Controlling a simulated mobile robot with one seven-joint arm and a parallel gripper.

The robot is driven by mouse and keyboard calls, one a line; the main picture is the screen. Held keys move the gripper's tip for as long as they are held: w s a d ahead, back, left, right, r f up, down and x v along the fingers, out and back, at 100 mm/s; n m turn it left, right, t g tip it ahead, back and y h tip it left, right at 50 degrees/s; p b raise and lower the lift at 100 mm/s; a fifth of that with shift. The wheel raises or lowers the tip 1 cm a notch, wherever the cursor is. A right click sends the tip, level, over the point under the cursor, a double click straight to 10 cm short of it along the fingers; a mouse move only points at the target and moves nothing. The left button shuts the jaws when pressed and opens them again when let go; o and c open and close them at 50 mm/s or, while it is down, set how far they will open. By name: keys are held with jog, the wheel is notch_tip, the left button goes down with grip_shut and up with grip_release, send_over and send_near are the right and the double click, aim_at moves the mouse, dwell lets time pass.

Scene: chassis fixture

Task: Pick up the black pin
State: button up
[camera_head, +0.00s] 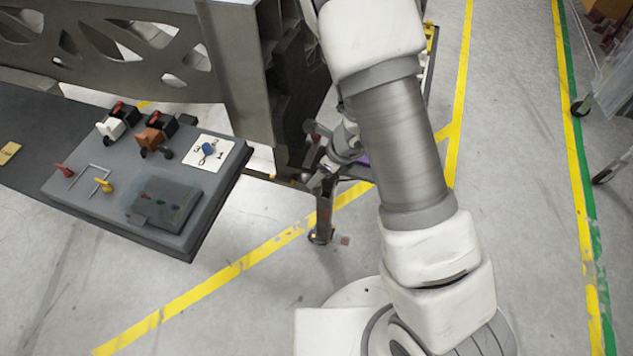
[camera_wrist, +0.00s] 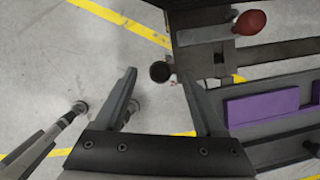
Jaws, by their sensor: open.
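A black pin with a round head (camera_wrist: 160,71) shows in the wrist view, at the edge of a dark metal bracket (camera_wrist: 205,62). My gripper (camera_wrist: 160,76) is open, and the round head appears between its two fingertips. I cannot tell how far beyond the tips it lies, and neither finger visibly touches it. In the head view my gripper (camera_head: 314,156) is beside the lower end of the dark upright of the metal chassis (camera_head: 240,70). I cannot pick out the pin there; my arm covers part of that area.
A red ball-shaped knob (camera_wrist: 250,22) and a purple block (camera_wrist: 262,107) are on the fixture right of my gripper. A grey board (camera_head: 75,205) with switches and pegs stands at left. A thin stand leg (camera_head: 322,215) is below my gripper.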

jog(key=x, duration=0.2)
jog(key=shift+w+a+f+b, duration=0.1)
jog(key=shift+w+f+b, duration=0.05)
jog(key=shift+f+b, duration=0.15)
jog(key=shift+r, duration=0.1)
grip_shut()
